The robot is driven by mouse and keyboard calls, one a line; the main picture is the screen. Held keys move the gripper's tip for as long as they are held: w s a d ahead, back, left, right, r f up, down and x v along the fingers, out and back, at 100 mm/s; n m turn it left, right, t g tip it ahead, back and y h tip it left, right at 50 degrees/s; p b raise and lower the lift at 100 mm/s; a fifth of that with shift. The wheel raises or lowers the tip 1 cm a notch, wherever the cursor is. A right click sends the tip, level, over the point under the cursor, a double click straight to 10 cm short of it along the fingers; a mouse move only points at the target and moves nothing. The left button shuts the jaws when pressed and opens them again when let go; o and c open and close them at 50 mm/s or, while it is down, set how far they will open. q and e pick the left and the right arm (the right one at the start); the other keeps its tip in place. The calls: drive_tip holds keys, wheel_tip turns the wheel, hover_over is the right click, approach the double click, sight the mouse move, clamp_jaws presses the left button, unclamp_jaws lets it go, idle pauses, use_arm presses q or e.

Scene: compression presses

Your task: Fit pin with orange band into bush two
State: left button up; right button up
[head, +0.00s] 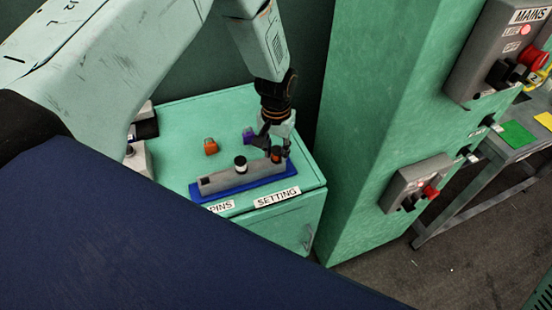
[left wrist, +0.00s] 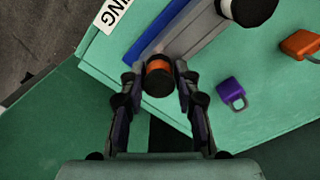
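The pin with the orange band (head: 276,154) has a dark cap and stands upright at the right end of a grey block (head: 213,183) on a blue base. The left wrist view also shows the pin (left wrist: 158,75). My left gripper (head: 275,146) points down over that end, its fingertips on either side of the pin; I cannot tell whether they touch it. Another pin, with a white band and black cap (head: 240,164), stands mid-block. No bush can be made out. My right gripper is not in view.
An orange padlock (head: 210,147) and a purple padlock (head: 248,134) lie behind the block on the green cabinet top (head: 180,121). Its labels read PINS and SETTING. A tall green machine column (head: 365,110) with switch boxes stands close at the right.

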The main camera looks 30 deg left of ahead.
sight(277, 149)
use_arm(q)
drive_tip(key=shift+w, duration=0.15)
drive_tip(key=shift+c, duration=1.4)
clamp_jaws()
drive_tip(key=shift+r+p, duration=1.95)
drive_tip(key=shift+r, duration=0.45)
drive_tip(key=shift+r+p, duration=1.6)
drive_tip(key=shift+r, duration=0.3)
